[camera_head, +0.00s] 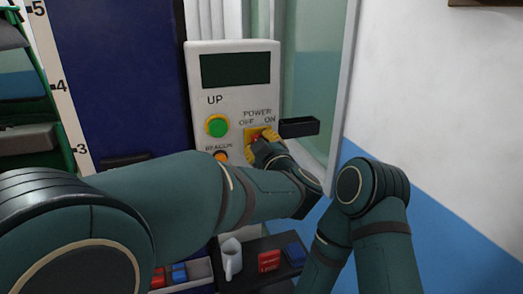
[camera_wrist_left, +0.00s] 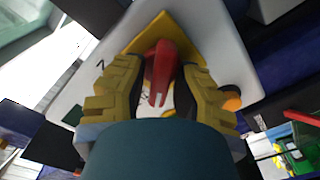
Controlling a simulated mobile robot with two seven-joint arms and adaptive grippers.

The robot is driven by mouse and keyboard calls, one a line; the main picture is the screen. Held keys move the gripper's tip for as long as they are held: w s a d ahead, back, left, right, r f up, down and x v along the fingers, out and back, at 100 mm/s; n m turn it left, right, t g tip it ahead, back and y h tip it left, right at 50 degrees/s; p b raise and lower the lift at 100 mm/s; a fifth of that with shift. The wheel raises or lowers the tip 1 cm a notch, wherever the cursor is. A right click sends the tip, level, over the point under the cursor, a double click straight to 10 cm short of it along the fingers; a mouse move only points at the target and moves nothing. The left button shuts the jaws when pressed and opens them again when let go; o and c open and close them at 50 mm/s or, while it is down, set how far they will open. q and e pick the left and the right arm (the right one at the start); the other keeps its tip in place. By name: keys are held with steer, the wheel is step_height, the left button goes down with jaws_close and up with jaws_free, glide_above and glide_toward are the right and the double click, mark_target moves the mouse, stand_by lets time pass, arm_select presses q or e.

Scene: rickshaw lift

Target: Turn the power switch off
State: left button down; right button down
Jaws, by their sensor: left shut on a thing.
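The control panel (camera_head: 236,110) is a pale box with a dark screen and the labels UP, POWER, OFF, ON and BEACON. The power switch is a red handle on a yellow plate (camera_head: 251,131), under the POWER label. The red handle (camera_wrist_left: 161,68) and yellow plate (camera_wrist_left: 169,34) show clearly in the left wrist view. My left gripper (camera_head: 263,147) has its yellow fingers on either side of the red handle and is shut on it; it also shows in the left wrist view (camera_wrist_left: 161,85). Whether the handle points to OFF or ON is hidden. My right gripper is out of view.
A green button (camera_head: 217,126) and an orange beacon button (camera_head: 221,156) lie left of the switch. A black bracket (camera_head: 299,127) juts out at the panel's right.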

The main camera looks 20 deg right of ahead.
arm_select(q)
steer(key=shift+w+a+r, duration=0.15)
steer(key=shift+a+r, duration=0.05)
steer(key=shift+r, duration=0.1)
steer(key=c, duration=0.9)
jaws_free()
steer(key=shift+c, duration=0.2)
steer(key=shift+w+f, duration=0.2)
steer(key=shift+f, duration=0.05)
steer(key=shift+s+d, duration=0.15)
steer(key=shift+s, duration=0.4)
steer(key=s, duration=0.6)
steer(key=shift+s, duration=0.25)
